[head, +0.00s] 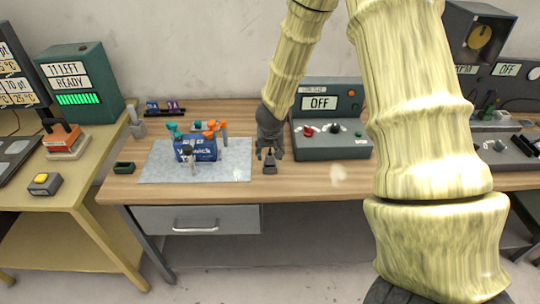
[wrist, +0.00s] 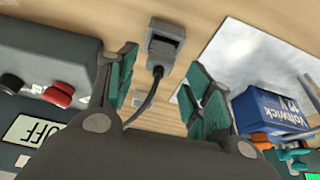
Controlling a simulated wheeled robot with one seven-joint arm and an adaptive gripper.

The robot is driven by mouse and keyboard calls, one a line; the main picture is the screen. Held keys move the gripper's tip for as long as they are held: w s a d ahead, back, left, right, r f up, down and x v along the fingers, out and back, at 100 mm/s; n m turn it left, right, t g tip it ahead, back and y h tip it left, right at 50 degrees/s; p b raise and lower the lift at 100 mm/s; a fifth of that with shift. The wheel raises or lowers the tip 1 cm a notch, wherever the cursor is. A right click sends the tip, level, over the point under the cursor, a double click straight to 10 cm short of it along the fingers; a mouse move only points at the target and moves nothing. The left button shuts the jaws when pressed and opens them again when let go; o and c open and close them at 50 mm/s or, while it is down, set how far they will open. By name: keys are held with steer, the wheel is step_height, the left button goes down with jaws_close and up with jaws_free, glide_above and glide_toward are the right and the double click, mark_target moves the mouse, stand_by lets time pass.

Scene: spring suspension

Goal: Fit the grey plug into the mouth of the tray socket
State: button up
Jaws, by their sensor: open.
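A dark grey plug (wrist: 166,44) with a black cable lies on the wooden bench; in the head view it shows as a small dark piece (head: 270,168) just below my gripper. My gripper (head: 268,153) is open and points down over it. In the wrist view the teal-padded fingers (wrist: 160,74) stand apart, with the plug showing beyond the gap between their tips. Nothing is held. I cannot clearly make out the tray socket or its mouth; a small dark green tray-like piece (head: 124,168) lies at the bench's left front.
A blue battery (head: 196,149) with teal and orange clamps stands on a pale mat (head: 233,170), left of my gripper. A grey-green unit reading OFF (head: 331,147) stands close on the right. A grey upright piece (head: 138,128) stands at the bench's left end.

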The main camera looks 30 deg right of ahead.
steer(key=shift+v, duration=3.7)
steer(key=s+a+f, duration=0.1)
steer(key=s+f, duration=0.2)
steer(key=f, duration=0.1)
steer(key=s+f+n+g, duration=0.1)
steer(key=s+f, duration=0.2)
steer(key=f, duration=0.2)
steer(key=s+a+f+n+g+h, duration=0.1)
steer(key=s+f, duration=0.2)
steer(key=f, duration=0.1)
steer(key=shift+s+a+f+p, duration=0.15)
steer(key=shift+s+a+p, duration=0.2)
steer(key=shift+s, duration=0.05)
steer(key=s+a+f+n+y, duration=0.1)
steer(key=s+a+f, duration=0.4)
steer(key=s, duration=0.3)
steer(key=s+a+f+n+g+y, duration=0.1)
steer(key=s+a+f, duration=0.4)
steer(key=s, duration=0.4)
steer(key=s+a+f+n+y, duration=0.1)
steer(key=s+a+f+n, duration=0.1)
steer(key=s+a+f, duration=0.3)
steer(key=s+f, duration=0.2)
steer(key=s, duration=0.2)
steer(key=shift+f+g, duration=0.2)
steer(key=shift+g, duration=0.2)
steer(key=shift+w+a, duration=0.1)
